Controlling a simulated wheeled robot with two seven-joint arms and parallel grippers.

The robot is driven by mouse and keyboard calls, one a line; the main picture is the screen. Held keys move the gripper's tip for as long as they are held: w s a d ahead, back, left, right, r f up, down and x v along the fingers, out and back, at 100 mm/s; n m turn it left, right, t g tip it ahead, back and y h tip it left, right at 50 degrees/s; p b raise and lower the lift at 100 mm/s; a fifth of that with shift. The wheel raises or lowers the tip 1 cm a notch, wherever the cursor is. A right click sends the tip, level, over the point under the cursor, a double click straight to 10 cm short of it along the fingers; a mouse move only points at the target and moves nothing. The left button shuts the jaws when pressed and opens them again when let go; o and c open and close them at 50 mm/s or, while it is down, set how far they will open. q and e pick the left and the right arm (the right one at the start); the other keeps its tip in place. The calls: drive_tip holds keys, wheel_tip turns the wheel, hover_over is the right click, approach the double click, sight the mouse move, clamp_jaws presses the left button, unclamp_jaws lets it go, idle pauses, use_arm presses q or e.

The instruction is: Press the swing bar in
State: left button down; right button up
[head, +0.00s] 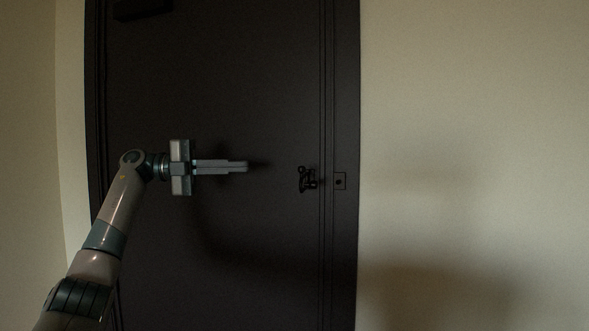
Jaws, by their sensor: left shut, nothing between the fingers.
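A small dark metal fitting, which looks like the swing bar (304,179), sits near the right edge of the dark door (250,80). Its exact shape and how far it is swung are hard to tell against the dark surface. A small square plate (340,181) is on the frame just right of it. My left gripper (246,167) is shut and empty, its fingers pointing right. It is to the left of the swing bar, at about the same height, with a clear gap between them. My right gripper is not in view.
The dark door frame (346,260) runs down the right of the door. A dark box-like fitting (143,9) is at the door's top left. Pale walls stand on both sides, the right wall (470,120) bare. The space between my left gripper and the swing bar looks free.

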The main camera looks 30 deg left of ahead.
use_arm(q)
drive_tip(key=shift+s+a+r, duration=0.2)
drive_tip(key=shift+s+a, duration=0.65)
drive_tip(key=shift+s, duration=0.2)
drive_tip(key=p+x, duration=0.3)
drive_tip(key=x, duration=1)
drive_tip(key=shift+w+d+f+p, duration=0.15)
drive_tip(key=shift+d+f+p, duration=0.1)
drive_tip(key=shift+d+p, duration=0.15)
drive_tip(key=shift+d+y, duration=0.1)
drive_tip(key=shift+y, duration=0.2)
